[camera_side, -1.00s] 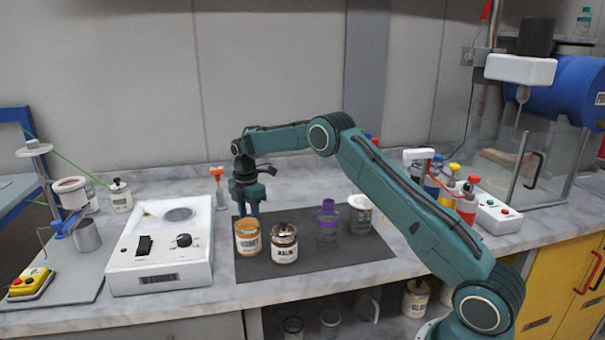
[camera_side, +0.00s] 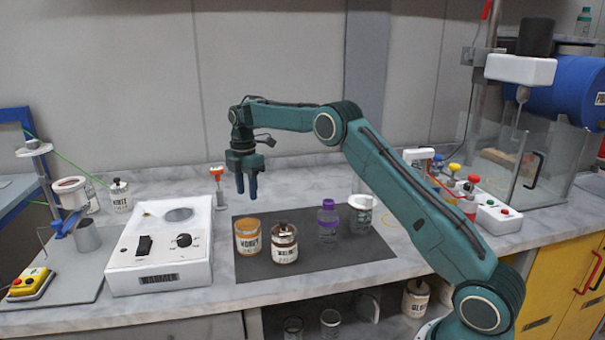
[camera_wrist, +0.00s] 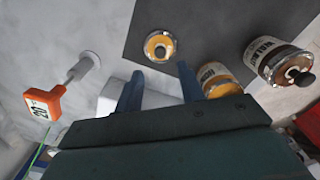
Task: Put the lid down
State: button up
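The lid (camera_wrist: 160,46), a round disc with an amber ring and a small knob, lies on the dark mat (camera_side: 320,262) near the mat's edge in the wrist view. I cannot make it out in the side view. The honey jar (camera_side: 248,241) stands on the mat without a lid; it also shows in the wrist view (camera_wrist: 220,80). My gripper (camera_side: 246,196) is raised above the bench behind the honey jar. In the wrist view its two fingers (camera_wrist: 159,72) are apart with nothing between them, and the lid lies beyond their tips.
A lidded jar (camera_side: 284,246) stands right of the honey jar. A purple-capped bottle (camera_side: 327,222) and a glass beaker (camera_side: 361,217) stand farther right. A white warmer (camera_side: 130,262) is at left. An orange-topped stand (camera_side: 218,180) rises behind it, close to my gripper.

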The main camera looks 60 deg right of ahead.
jog(key=shift+r, duration=1.9)
jog(key=s+a+r+m+t, duration=0.2)
jog(key=s+a+r+m, duration=0.25)
jog(key=s+r, duration=0.45)
jog(key=s+a+r+m+t, duration=0.1)
jog(key=s+a+r+m, duration=0.45)
jog(key=s, duration=0.55)
jog(key=s+a+f+m+t, duration=0.1)
jog(key=s+a+f+m, duration=0.1)
jog(key=s, duration=0.9)
jog(key=s+a+f+m+t, duration=0.1)
jog(key=s+a+f+m, duration=0.2)
jog(key=s, duration=0.8)
jog(key=shift+f+m+t, duration=0.3)
jog(key=shift+f+m, duration=0.3)
jog(key=shift+f, duration=0.1)
